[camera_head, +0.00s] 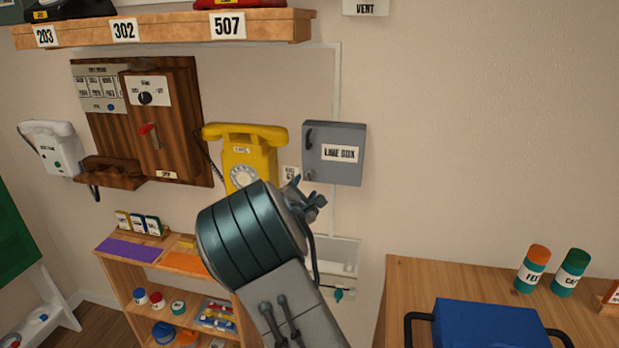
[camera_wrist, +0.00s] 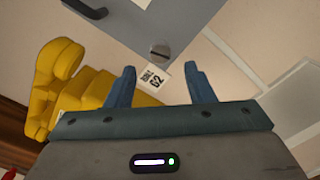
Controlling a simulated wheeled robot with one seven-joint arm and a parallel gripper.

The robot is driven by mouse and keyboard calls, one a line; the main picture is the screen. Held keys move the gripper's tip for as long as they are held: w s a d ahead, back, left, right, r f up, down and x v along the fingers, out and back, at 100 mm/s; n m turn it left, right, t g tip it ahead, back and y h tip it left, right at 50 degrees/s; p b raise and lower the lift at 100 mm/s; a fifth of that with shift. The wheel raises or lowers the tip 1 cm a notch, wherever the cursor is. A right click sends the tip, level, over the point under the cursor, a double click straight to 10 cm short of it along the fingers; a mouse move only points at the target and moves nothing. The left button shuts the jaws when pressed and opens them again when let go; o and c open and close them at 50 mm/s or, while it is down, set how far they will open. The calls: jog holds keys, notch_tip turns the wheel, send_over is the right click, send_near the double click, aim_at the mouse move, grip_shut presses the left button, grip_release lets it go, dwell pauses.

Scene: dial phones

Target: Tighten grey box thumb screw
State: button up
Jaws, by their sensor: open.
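The grey box (camera_head: 335,172), labelled "LINE BOX", is mounted on the wall right of the yellow phone, with a dark handle on its left side. It also shows at the top of the wrist view (camera_wrist: 184,14). The thumb screw (camera_wrist: 159,51) is a round, slotted head near the box's corner; in the head view it is a small knob (camera_head: 309,175) at the lower left of the box. My gripper (camera_wrist: 161,80) is open and empty, its fingertips short of the screw in the wrist picture. In the head view my gripper (camera_head: 312,197) is just below the box, partly hidden by my wrist.
The yellow phone (camera_head: 250,160) hangs left of my gripper and shows at the left of the wrist view (camera_wrist: 75,85). A small "G2" tag (camera_wrist: 154,76) is on the wall between the fingers. A wooden shelf (camera_head: 122,262) stands lower left, a wooden table (camera_head: 415,290) lower right.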

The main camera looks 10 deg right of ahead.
aim_at(310, 177)
jog(key=p+x, duration=0.1)
jog(key=x, duration=0.5)
jog(key=shift+w+d, duration=0.15)
jog(key=shift+w, duration=0.1)
jog(key=c, duration=1)
